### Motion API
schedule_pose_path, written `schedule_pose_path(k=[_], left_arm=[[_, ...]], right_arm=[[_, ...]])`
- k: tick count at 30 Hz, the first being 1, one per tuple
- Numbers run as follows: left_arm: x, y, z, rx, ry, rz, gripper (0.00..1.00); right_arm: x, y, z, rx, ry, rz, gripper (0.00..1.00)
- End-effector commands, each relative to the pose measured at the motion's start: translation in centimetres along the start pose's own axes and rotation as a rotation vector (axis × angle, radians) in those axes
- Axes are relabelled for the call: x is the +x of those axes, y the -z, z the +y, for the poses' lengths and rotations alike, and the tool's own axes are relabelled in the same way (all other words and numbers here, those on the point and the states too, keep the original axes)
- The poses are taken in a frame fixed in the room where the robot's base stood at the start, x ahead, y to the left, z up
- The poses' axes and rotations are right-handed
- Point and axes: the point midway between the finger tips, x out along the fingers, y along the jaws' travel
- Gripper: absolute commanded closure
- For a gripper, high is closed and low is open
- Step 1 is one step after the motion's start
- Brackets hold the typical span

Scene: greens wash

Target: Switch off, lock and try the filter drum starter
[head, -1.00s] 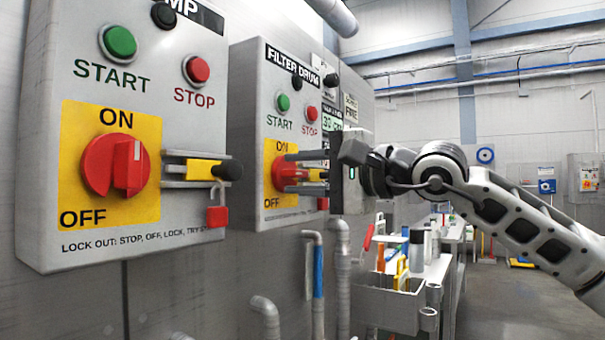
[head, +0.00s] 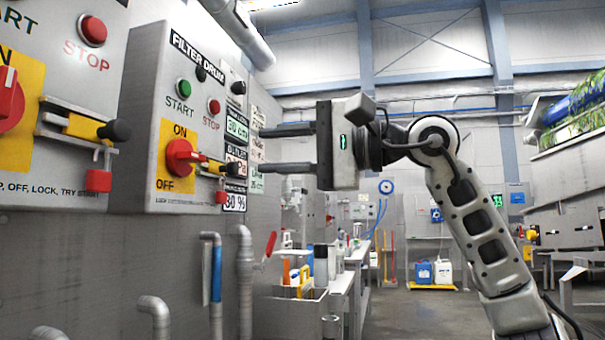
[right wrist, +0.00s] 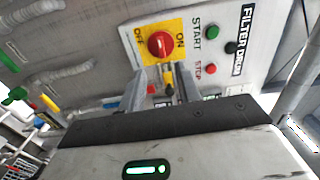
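The filter drum starter (head: 145,120) is a grey wall box with green START and red STOP buttons. Its red rotary handle (head: 180,157) sits on a yellow ON/OFF plate; its grip looks about level, not upright. It also shows in the right wrist view (right wrist: 160,45). A small slide with a yellow part and black knob (head: 232,169) is right of the handle. A red padlock (head: 221,197) is below it; whether it is locked I cannot tell. My right gripper (head: 264,150) is open and empty, its fingers pointing at the box, apart from the handle. My left gripper is out of view.
A neighbouring starter (head: 60,165) with its own red handle, slide and red padlock (head: 98,181) stands at the left. Pipes (head: 245,270) rise below the boxes. A bench with a caddy (head: 300,305) stands beyond.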

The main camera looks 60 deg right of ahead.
Motion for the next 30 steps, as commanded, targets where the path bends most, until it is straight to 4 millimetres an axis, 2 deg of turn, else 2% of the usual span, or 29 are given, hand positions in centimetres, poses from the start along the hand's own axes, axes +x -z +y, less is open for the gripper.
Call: schedule_pose_path(k=[3, 9, 30], left_arm=[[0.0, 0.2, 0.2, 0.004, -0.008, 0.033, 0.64], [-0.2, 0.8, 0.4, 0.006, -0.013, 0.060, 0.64], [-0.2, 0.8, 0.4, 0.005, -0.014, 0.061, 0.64]], right_arm=[[-1.9, 0.0, 0.1, 0.001, 0.003, 0.001, 0.67], [-3.2, 0.0, 0.0, 0.000, -0.001, -0.001, 0.67], [-3.3, 0.0, -0.1, 0.000, -0.001, 0.000, 0.67]])
